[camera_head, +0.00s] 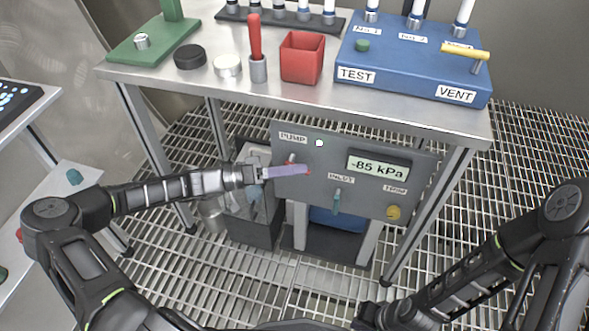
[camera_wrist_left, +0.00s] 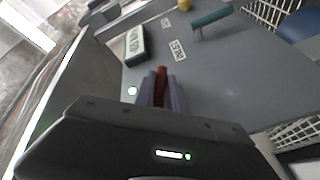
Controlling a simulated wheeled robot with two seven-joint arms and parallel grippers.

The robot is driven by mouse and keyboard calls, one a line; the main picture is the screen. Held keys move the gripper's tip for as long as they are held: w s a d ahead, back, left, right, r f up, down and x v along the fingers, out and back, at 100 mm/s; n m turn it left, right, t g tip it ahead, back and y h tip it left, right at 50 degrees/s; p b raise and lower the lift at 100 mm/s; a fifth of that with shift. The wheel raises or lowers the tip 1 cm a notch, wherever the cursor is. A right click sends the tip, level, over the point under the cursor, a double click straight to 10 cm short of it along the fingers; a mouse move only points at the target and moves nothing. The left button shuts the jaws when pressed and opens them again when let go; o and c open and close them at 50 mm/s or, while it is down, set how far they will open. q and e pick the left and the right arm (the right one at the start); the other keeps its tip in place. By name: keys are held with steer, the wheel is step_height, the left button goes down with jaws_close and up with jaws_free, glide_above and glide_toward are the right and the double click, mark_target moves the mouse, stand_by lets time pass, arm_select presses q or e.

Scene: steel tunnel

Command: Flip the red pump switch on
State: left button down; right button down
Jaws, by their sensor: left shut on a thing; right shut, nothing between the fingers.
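The grey control panel (camera_head: 345,160) hangs under the steel table, with a PUMP label (camera_head: 293,138) at its upper left. My left gripper (camera_head: 303,171) reaches across the panel's left part below that label. In the left wrist view the purple fingers are shut on the red pump switch (camera_wrist_left: 161,82), which stands between them. In the head view the fingers largely hide the switch, with a bit of red at their tips. My right gripper (camera_head: 372,315) is low, shut and empty, away from the panel.
The display (camera_head: 378,167) reads -85 kPa. A teal INLET handle (camera_head: 337,201) and a yellow knob (camera_head: 393,212) are on the panel. The tabletop above holds a blue TEST/VENT block (camera_head: 410,75) and a red cup (camera_head: 302,58). Table legs flank the panel.

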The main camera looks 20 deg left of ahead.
arm_select(q)
steer(key=shift+n+t+h+b, duration=0.4)
steer(key=shift+n+h+b, duration=0.15)
steer(key=shift+h, duration=0.25)
steer(key=shift+r+n+t+h, duration=0.25)
steer(key=shift+n+t+h, duration=0.15)
steer(key=shift+h, duration=0.2)
steer(key=c, duration=1.4)
jaws_free()
steer(key=v, duration=0.7)
steer(key=shift+s+a+f+p, duration=0.15)
steer(key=shift+s+a+p, duration=0.05)
steer(key=shift+a+p, duration=0.1)
